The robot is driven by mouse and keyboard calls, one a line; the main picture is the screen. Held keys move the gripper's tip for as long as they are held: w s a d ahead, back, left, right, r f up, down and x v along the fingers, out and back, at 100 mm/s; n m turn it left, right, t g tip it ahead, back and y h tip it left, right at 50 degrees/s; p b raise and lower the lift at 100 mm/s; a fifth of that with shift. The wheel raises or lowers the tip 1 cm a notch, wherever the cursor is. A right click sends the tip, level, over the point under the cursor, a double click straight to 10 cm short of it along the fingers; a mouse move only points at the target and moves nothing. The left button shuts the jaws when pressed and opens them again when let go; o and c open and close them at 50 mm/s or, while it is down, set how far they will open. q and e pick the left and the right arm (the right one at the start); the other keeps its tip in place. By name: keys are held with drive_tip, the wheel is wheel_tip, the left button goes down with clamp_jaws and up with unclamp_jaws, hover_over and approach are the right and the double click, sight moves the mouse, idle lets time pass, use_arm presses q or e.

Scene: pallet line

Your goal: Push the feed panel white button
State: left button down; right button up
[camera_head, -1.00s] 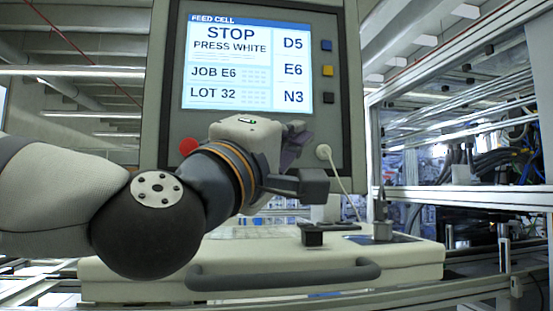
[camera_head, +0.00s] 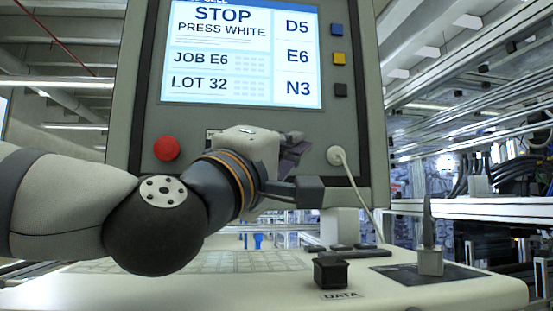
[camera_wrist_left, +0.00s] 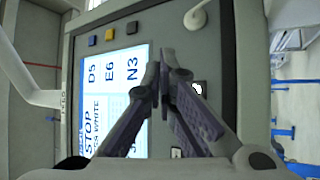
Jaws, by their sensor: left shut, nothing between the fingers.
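The feed panel (camera_head: 362,130) stands upright ahead; its lit screen (camera_head: 245,55) reads STOP, PRESS WHITE. My left gripper (camera_head: 298,166) is in front of the panel's lower part, below the screen, and covers some of it. In the left wrist view its fingers (camera_wrist_left: 167,68) are together and empty, pointing at the panel. A small white square in a dark frame (camera_wrist_left: 198,88) shows beside the fingers below the screen; it may be the white button, but I cannot be sure. I cannot tell if the fingers touch the panel. My right gripper is not in view.
Blue (camera_head: 337,30), yellow (camera_head: 339,59) and black (camera_head: 340,90) buttons line the screen's right side. A red button (camera_head: 166,148) is lower left. A white plug (camera_head: 336,155) with a hanging cable is lower right. A desk (camera_head: 230,290) with a black block (camera_head: 330,272) lies below.

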use_arm(q)
drive_tip(key=w+a+b, duration=0.1)
drive_tip(key=w, duration=0.5)
drive_tip(key=shift+w, duration=0.25)
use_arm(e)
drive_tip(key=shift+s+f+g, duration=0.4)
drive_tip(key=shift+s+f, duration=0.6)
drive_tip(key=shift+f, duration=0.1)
use_arm(q)
drive_tip(key=shift+a+f, duration=0.1)
drive_tip(key=shift+w, duration=0.1)
drive_tip(key=shift+w, duration=0.35)
drive_tip(key=shift+w+a, duration=0.15)
drive_tip(key=shift+w, duration=0.3)
idle(0.5)
drive_tip(key=shift+s, duration=0.9)
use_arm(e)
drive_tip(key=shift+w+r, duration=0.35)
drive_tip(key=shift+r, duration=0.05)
